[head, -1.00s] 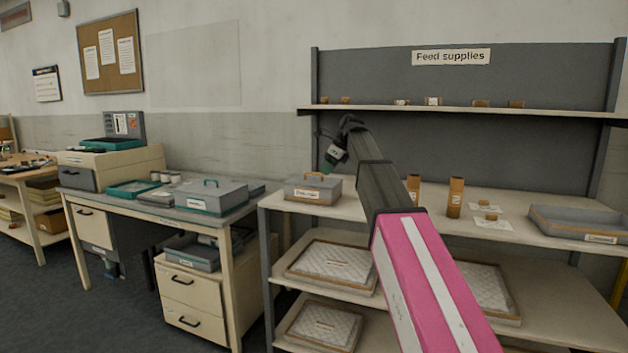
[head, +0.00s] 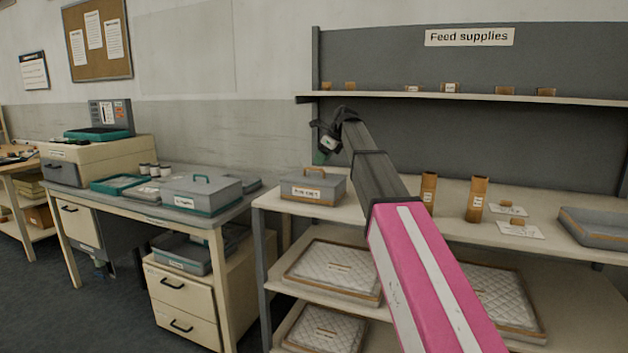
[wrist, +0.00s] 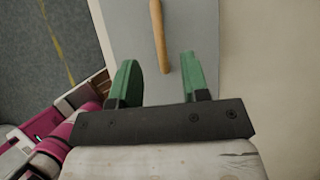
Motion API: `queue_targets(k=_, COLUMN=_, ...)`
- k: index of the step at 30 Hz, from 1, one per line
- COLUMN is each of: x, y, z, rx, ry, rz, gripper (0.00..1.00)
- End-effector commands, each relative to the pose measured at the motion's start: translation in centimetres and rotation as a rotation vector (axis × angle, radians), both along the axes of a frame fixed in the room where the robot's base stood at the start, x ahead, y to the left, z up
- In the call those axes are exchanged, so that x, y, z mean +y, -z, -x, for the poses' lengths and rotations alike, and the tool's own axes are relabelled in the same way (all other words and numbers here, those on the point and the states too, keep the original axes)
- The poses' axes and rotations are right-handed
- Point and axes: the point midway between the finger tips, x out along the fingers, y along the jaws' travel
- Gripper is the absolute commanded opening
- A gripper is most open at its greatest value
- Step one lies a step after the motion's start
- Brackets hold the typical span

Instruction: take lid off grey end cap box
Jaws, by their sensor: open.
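A grey box (head: 301,190) with a white label on its front stands at the left end of the shelf unit's worktop. Its lid (head: 318,177) is on and carries a tan bar handle (head: 315,170). The label is too blurred to read. In the wrist view the grey lid (wrist: 195,25) lies below my gripper (wrist: 160,78), with the tan handle (wrist: 159,35) running up between the lines of the two green fingers. My gripper (head: 322,155) is open and empty, above the box and apart from the handle in the head view.
A grey box with a green handle (head: 201,190) stands on the desk to the left. Cardboard tubes (head: 428,190) and a grey tray (head: 592,228) stand right on the worktop. The upper shelf (head: 400,97) runs behind my arm.

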Motion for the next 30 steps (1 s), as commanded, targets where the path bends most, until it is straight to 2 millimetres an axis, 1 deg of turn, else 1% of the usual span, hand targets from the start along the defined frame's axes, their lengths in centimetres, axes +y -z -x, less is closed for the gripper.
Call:
queue_targets(k=1, x=0.2, y=0.5, z=-0.1, rx=0.000, ry=0.000, rz=0.000, gripper=0.42)
queue_targets(k=8, x=1.1, y=1.6, z=-0.4, rx=0.000, ry=-0.001, rz=0.001, gripper=0.42)
queue_targets(k=12, x=2.2, y=3.2, z=-0.9, rx=0.001, ry=-0.001, rz=0.001, gripper=0.42)
queue_targets(k=16, x=2.9, y=4.6, z=-1.2, rx=0.000, ry=0.000, rz=0.001, gripper=0.42)
queue_targets(k=19, x=3.1, y=5.0, z=-1.3, rx=-0.001, ry=0.000, rz=0.000, gripper=0.42)
queue_targets(k=24, x=3.1, y=5.0, z=-1.3, rx=-0.001, ry=0.000, rz=0.000, gripper=0.42)
queue_targets(k=26, x=3.1, y=5.0, z=-1.3, rx=-0.001, ry=0.000, rz=0.000, gripper=0.23)
queue_targets(k=27, x=3.1, y=5.0, z=-1.3, rx=-0.001, ry=0.000, rz=0.000, gripper=0.10)
queue_targets(k=28, x=3.1, y=5.0, z=-1.3, rx=-0.001, ry=0.000, rz=0.000, gripper=0.00)
queue_targets(k=30, x=3.1, y=5.0, z=-1.3, rx=-0.001, ry=0.000, rz=0.000, gripper=0.00)
